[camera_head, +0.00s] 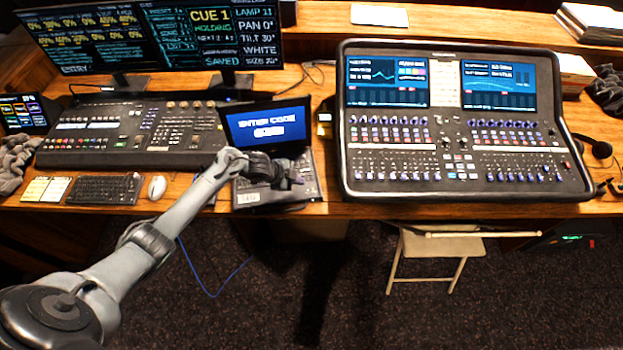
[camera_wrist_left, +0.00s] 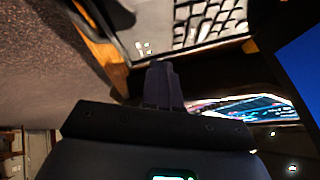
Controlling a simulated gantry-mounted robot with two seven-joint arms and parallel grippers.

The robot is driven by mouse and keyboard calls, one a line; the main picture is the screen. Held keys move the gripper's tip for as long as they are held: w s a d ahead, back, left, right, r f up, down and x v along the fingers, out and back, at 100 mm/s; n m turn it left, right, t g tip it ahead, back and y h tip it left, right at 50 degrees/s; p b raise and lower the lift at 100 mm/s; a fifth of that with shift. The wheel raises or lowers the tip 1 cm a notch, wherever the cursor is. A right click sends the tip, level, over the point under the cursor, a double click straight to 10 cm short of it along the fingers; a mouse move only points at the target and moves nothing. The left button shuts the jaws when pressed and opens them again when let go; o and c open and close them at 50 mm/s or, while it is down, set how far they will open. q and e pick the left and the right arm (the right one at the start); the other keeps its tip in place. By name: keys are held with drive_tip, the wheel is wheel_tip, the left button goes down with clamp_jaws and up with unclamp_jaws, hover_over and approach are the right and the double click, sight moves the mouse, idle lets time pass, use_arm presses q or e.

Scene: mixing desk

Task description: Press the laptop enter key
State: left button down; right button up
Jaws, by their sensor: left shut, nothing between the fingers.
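The laptop (camera_head: 268,127) stands open at the desk's front edge, its blue screen reading "ENTER CODE". My left gripper (camera_head: 291,183) is over the right part of its keyboard and hides many keys. In the left wrist view, its two dark fingers (camera_wrist_left: 163,85) are together with nothing between them. Part of the laptop keyboard (camera_wrist_left: 207,20) shows beyond the fingertips, and a piece of the blue screen (camera_wrist_left: 304,62) is at the right. I cannot single out the enter key or tell whether the fingertips touch a key. My right gripper is not in view.
A large mixing console (camera_head: 455,125) stands close right of the laptop. A lighting desk (camera_head: 130,135) is on its left, with a separate keyboard (camera_head: 104,189) and white mouse (camera_head: 157,187) in front. Monitors (camera_head: 150,40) stand behind. A folding chair (camera_head: 437,245) is below the desk.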

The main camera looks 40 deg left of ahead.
use_arm(q)
drive_tip(key=w+a+r+t+b, duration=0.2)
drive_tip(key=w+a+r, duration=0.1)
drive_tip(key=w+r, duration=0.3)
drive_tip(key=shift+w+a+r+y+b, duration=0.2)
drive_tip(key=shift+w+r+y+b, duration=0.15)
drive_tip(key=shift+w, duration=0.35)
drive_tip(key=shift+f, duration=0.15)
drive_tip(key=b, duration=0.7)
hover_over(303, 172)
wheel_tip(303, 172, down, 6)
drive_tip(key=shift+f, duration=0.1)
drive_tip(key=shift+f+b, duration=0.6)
drive_tip(key=shift+f, duration=0.55)
